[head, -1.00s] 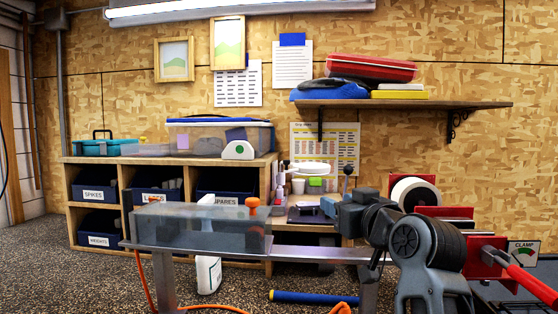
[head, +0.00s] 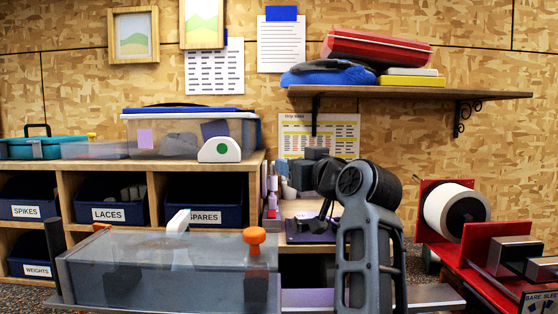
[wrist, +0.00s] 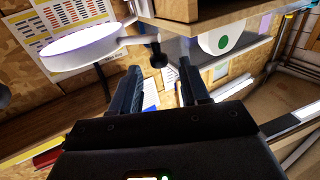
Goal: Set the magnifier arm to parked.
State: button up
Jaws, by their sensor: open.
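The magnifier's white ring head (wrist: 85,46) shows at upper left in the wrist view, with a pale lens. A white arm runs from it rightward to a dark knob (wrist: 157,54) near the wooden shelf edge. My gripper (wrist: 160,68) is open and empty, its two dark fingers pointing toward the knob from below. I cannot tell how far apart they are in depth; no contact is visible. In the head view my own arm covers the place where the magnifier stands. A white half-round plate with a green dot (head: 221,150) stands right of the knob in the wrist view (wrist: 218,38).
A clear box (head: 160,270) with an orange knob (head: 254,237) stands in front. Cubbies with blue bins (head: 112,205) are behind at left. A lidded tub (head: 185,135) sits on top. Red fixtures (head: 440,210) stand at right, below a wall shelf (head: 410,91).

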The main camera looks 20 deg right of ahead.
jog(key=w, duration=0.3)
jog(key=w+p, duration=0.1)
jog(key=w, duration=0.1)
jog(key=shift+w+a, duration=0.35)
jog(key=shift+a, duration=0.05)
grip_shut()
